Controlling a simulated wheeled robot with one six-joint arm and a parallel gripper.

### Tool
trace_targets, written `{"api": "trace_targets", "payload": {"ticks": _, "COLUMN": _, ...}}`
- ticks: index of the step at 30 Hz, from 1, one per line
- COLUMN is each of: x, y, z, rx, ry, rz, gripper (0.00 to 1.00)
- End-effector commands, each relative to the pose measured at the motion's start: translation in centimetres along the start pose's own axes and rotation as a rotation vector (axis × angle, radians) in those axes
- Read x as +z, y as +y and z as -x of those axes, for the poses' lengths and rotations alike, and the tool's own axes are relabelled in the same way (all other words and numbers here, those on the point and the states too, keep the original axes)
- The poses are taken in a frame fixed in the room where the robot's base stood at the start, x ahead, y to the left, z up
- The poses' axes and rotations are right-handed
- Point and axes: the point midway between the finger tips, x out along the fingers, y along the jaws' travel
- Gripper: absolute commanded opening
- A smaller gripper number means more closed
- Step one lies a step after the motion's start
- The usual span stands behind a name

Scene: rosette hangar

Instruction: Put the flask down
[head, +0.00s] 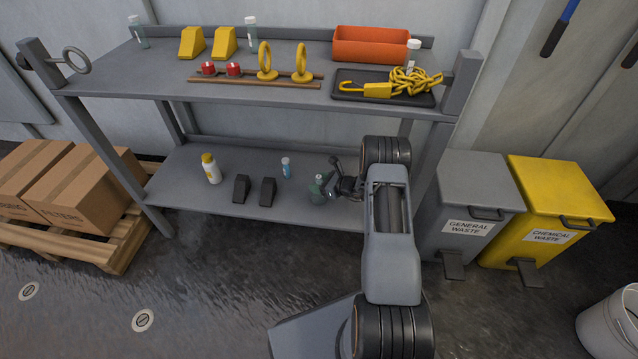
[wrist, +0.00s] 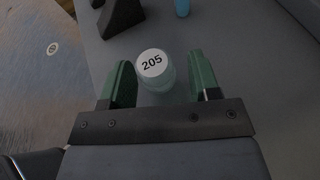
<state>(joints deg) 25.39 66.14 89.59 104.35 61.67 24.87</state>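The flask (wrist: 152,64) has a round white top marked 205 and a pale translucent body. In the wrist view it is between the two green fingers of my gripper (wrist: 162,80). The top lies nearer the left finger, with a gap to the right finger, so my gripper looks open around it. In the head view the flask (head: 317,191) is small and greenish, at the lower shelf (head: 225,213) of the grey rack, with my gripper (head: 330,187) beside it from the right. Its base contact is hard to make out.
The upper shelf (head: 140,80) is overhead. Grey (head: 480,180) and yellow (head: 560,195) waste bins stand right.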

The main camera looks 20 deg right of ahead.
Motion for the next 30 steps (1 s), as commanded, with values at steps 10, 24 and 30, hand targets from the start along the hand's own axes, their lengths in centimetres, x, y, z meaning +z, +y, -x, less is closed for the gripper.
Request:
{"api": "trace_targets", "payload": {"ticks": 10, "x": 0.5, "y": -0.1, "z": 1.1, "rx": -0.003, "ry": 0.0, "rz": -0.001, "gripper": 0.56}}
{"api": "trace_targets", "payload": {"ticks": 24, "x": 0.8, "y": 0.1, "z": 7.1, "rx": 0.007, "ry": 0.002, "rz": 0.012, "gripper": 0.56}}
{"api": "trace_targets", "payload": {"ticks": 30, "x": 6.4, "y": 3.5, "z": 7.5, "rx": 0.172, "ry": 0.057, "rz": 0.226, "gripper": 0.56}}
